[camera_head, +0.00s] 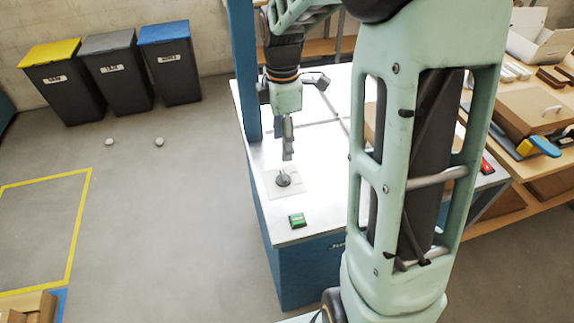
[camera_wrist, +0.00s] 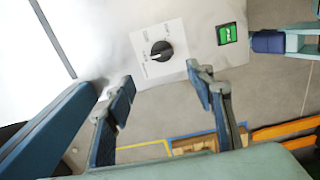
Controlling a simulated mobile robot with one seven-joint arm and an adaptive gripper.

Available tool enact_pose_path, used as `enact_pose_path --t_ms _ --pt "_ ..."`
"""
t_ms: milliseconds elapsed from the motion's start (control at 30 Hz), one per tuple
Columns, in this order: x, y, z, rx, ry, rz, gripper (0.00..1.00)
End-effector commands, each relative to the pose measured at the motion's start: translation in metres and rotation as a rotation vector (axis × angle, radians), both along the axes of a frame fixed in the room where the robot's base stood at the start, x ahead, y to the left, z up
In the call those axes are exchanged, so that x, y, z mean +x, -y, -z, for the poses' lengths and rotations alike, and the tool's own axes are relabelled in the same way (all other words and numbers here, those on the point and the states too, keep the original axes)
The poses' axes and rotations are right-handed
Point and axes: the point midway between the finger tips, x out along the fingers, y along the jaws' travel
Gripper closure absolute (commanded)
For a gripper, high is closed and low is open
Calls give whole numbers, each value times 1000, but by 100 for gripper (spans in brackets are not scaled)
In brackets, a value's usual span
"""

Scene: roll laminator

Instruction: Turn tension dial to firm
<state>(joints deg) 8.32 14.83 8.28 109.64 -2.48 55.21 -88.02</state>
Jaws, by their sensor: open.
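The tension dial (camera_head: 283,179) is a dark round knob on a pale square plate, near the front left of the white machine top. In the wrist view the black dial (camera_wrist: 161,51) has a light pointer line, and small marks too blurred to read surround it on the plate (camera_wrist: 146,67). My gripper (camera_head: 287,157) points down just above and behind the dial in the head view. In the wrist view my gripper (camera_wrist: 160,88) has its two fingers spread apart with nothing between them, and the dial shows beyond the fingertips.
A green switch (camera_head: 297,220) sits in front of the dial; it also shows in the wrist view (camera_wrist: 227,33). A blue post (camera_head: 243,70) rises at the machine's left edge, close to my gripper. A bench (camera_head: 520,165) with boxes stands at the right. Bins (camera_head: 115,75) stand far left.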

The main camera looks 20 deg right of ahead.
Motion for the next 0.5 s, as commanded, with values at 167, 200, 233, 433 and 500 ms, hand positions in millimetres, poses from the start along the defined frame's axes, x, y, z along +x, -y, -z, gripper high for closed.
enact_pose_path --t_ms 167,200,233,433,500 --pt "-3 -1 12 -2 -14 -21 51" --pt "-4 -1 18 -1 -14 -20 51" --pt "-4 -1 23 -1 -16 -20 51" --pt "-4 0 61 -2 -16 -17 51" --pt "-4 -1 74 -2 -14 -17 51"
